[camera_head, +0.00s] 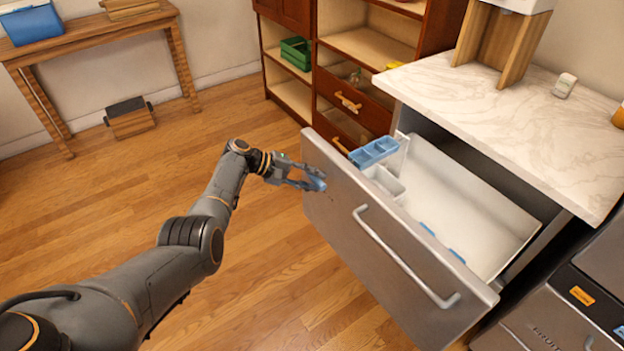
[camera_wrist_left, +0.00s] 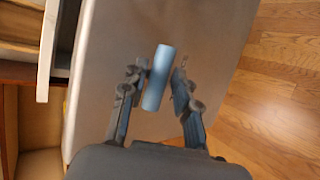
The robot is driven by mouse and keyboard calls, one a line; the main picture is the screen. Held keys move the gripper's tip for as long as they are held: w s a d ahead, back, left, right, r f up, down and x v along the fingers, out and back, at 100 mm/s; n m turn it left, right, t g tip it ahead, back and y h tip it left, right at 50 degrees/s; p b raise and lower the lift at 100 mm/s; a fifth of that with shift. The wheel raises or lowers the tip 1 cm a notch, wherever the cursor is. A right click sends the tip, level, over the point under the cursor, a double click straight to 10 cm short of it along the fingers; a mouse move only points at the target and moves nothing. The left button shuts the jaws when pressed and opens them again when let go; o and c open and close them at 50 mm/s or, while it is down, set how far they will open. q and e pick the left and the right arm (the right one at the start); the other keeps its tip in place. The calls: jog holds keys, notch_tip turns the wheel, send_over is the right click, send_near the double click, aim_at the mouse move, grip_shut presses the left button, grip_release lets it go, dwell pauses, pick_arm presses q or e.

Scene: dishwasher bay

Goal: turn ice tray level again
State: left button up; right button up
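The light-blue ice tray (camera_head: 374,152) sits high at the far left corner of the open drawer, its compartments showing; I cannot tell how far it is tilted. A blue bar-shaped knob (camera_wrist_left: 158,78) stands on the outer face of the drawer front; it also shows at the fingertips in the head view (camera_head: 317,184). My left gripper (camera_wrist_left: 157,85) is open around the knob, one finger on each side, with a gap visible on both sides. In the head view, the gripper (camera_head: 306,179) reaches the drawer front from the left. My right gripper is not in view.
The pulled-out drawer (camera_head: 380,235) has a long metal handle (camera_head: 405,262) and a white bin (camera_head: 465,205) with small blue pieces inside. A marble counter (camera_head: 510,115) overhangs it. A wooden cabinet (camera_head: 290,95) stands behind.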

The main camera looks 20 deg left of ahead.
pick_arm(q)
jog(key=v, duration=1.2)
jog(key=shift+f, duration=0.15)
